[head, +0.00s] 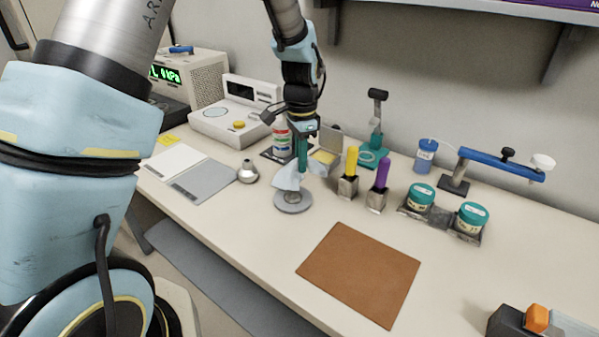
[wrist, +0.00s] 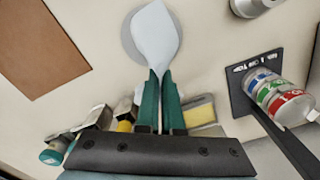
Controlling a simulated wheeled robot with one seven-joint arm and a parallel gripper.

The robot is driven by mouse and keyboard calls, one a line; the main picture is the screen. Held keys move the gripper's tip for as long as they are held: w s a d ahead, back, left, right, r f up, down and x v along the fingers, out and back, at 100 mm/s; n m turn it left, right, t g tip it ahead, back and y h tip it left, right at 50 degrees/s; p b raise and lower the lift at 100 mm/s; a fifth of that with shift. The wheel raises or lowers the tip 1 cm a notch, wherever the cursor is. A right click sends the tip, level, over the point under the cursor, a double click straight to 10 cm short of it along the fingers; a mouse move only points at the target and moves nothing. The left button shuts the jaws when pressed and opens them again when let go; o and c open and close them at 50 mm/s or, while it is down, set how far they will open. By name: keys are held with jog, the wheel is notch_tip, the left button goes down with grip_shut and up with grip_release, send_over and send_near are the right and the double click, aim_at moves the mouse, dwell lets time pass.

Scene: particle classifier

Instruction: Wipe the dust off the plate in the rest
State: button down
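My gripper (head: 303,152) has teal fingers and points down over the bench; in the wrist view its fingertips (wrist: 161,74) close on a pale blue-white wipe (wrist: 155,38). The wipe also shows in the head view (head: 290,177), hanging below the fingers. Directly under it is a round grey disc (head: 294,204), partly hidden by the wipe; it also shows in the wrist view (wrist: 129,48). The wipe seems to reach down to the disc, but I cannot tell whether they touch. Dust is not discernible, and I cannot tell which piece is the plate in the rest.
A brown mat (head: 360,272) lies front right. Yellow (head: 351,160) and purple (head: 382,173) handled tools stand close right of my gripper. A silver piece (head: 247,174) sits left. Teal-lidded jars stand right.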

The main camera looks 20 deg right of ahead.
jog(key=shift+r+p, duration=1.75)
jog(key=shift+r, duration=0.75)
